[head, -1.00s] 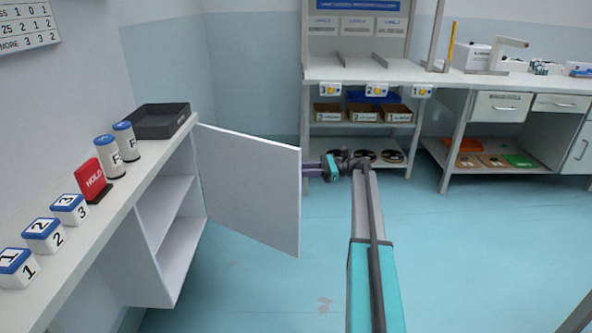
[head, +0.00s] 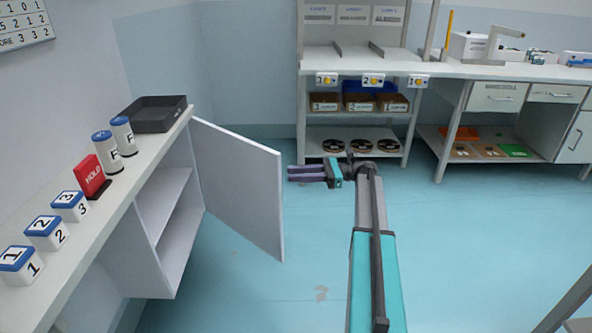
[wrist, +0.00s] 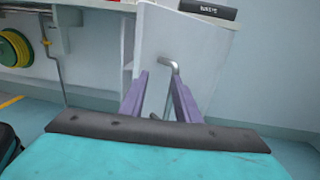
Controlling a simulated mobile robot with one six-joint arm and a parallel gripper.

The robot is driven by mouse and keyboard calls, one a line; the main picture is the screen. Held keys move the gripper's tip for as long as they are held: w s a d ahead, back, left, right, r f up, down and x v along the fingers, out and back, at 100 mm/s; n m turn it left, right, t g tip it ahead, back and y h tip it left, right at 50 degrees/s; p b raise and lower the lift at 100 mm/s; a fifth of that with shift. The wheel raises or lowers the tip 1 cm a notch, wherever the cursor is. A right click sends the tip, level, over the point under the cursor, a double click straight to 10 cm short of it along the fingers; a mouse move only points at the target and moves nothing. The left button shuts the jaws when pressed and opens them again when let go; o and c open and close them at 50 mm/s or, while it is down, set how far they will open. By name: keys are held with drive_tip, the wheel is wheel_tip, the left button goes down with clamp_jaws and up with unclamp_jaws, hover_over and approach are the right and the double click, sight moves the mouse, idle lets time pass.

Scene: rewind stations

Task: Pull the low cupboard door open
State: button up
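The low cupboard door (head: 240,185) stands wide open in the head view, its inner face toward the camera. The cupboard (head: 165,195) shows its open inside with a shelf. In the head view my gripper (head: 290,174) is just right of the door's free edge, its purple fingers pointing left. In the wrist view the fingers of my gripper (wrist: 160,80) are apart with nothing held. The door (wrist: 205,45) is ahead there, with a grey bent handle (wrist: 173,67) seen between and beyond the fingers. The handle is hidden in the head view.
The counter (head: 105,205) above the cupboard carries a black tray (head: 155,114), two canisters, a red HOLD block (head: 90,176) and numbered cubes. A bench with shelves (head: 350,135) stands behind my gripper. The floor (head: 240,290) right of the cupboard is clear.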

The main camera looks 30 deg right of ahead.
drive_tip(key=shift+s+a+r+p, duration=0.1)
drive_tip(key=shift+s+a+p, duration=0.25)
drive_tip(key=shift+s, duration=0.75)
drive_tip(key=shift+s+a+r+p, duration=0.1)
drive_tip(key=shift+s+a, duration=0.45)
drive_tip(key=shift+s, duration=0.5)
